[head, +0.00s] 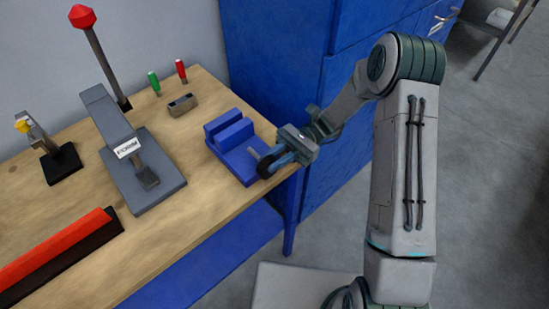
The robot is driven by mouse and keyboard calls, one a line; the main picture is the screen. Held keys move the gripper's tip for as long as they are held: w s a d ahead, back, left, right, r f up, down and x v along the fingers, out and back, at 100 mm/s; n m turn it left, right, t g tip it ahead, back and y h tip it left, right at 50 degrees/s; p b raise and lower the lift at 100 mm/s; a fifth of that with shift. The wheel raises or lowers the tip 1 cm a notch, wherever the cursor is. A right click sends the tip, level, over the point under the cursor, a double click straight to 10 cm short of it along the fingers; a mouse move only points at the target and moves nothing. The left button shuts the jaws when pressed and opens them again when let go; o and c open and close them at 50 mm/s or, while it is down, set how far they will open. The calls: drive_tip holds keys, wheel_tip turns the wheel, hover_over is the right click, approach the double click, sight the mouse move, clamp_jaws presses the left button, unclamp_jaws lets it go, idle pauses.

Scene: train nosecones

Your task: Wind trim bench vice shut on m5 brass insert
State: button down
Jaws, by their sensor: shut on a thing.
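The blue trim bench vice (221,127) sits near the right end of the wooden bench, with a visible gap between its two upright jaw blocks. My gripper (268,165) reaches in from the right at the vice's front end, low over the bench edge. It is shut on the vice's handle, which my fingers mostly hide. A small tan bar end (253,153) shows beside the fingers. I cannot make out the M5 brass insert; anything between the jaws is too small to tell.
A small grey block (183,105) and green (154,82) and red (181,70) handled tools are behind. A red bar (55,248) lies front left. Blue cabinets (280,70) stand close behind.

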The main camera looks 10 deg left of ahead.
drive_tip(key=shift+s+f, duration=0.1)
drive_tip(key=shift+f, duration=0.1)
drive_tip(key=c, duration=1.3)
unclamp_jaws()
drive_tip(key=shift+r, duration=0.1)
drive_tip(key=b+v, duration=0.2)
drive_tip(key=v, duration=1.1)
drive_tip(key=shift+w+d, duration=0.25)
drive_tip(key=shift+d, duration=0.05)
